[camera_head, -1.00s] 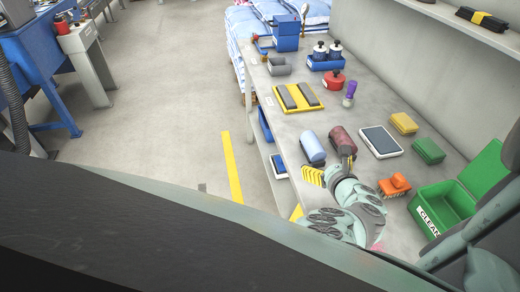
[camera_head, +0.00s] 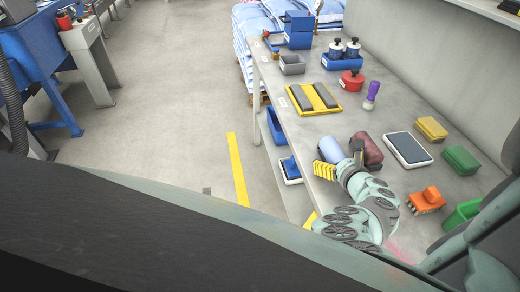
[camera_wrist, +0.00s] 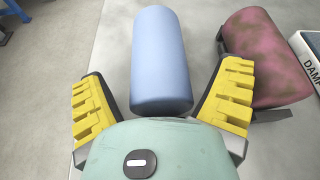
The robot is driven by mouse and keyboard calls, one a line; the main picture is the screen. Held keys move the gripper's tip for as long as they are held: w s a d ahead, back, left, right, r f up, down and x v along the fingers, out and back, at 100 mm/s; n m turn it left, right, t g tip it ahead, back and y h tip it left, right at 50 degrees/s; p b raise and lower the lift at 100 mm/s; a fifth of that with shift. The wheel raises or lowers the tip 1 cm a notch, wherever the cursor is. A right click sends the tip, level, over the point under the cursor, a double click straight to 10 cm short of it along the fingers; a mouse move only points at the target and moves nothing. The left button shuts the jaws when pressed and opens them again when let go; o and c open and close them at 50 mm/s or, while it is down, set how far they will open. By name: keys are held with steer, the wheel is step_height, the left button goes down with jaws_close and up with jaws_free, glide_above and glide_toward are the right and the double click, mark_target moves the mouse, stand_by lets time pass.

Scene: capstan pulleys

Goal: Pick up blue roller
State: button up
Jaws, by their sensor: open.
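The blue roller (camera_wrist: 160,60) is a light blue cylinder lying on the table, centred ahead of my gripper in the wrist view. In the head view the roller (camera_head: 331,150) is partly hidden behind my gripper (camera_head: 343,171). In the wrist view my gripper (camera_wrist: 163,108) is open, with yellow ridged fingers on either side of the roller's near end. The roller is not held. A dark red, stained roller (camera_wrist: 268,55) lies just to its right, close to the right finger; it also shows in the head view (camera_head: 367,150).
A tray with a dark pad (camera_head: 408,149) stands right of the red roller. Yellow (camera_head: 431,128) and green (camera_head: 461,159) blocks and an orange brush (camera_head: 427,199) lie farther right. A yellow tray with grey bars (camera_head: 315,98) is behind. The table's left edge is close.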

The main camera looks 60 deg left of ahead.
steer(key=c, duration=1.4)
steer(key=shift+r, duration=0.15)
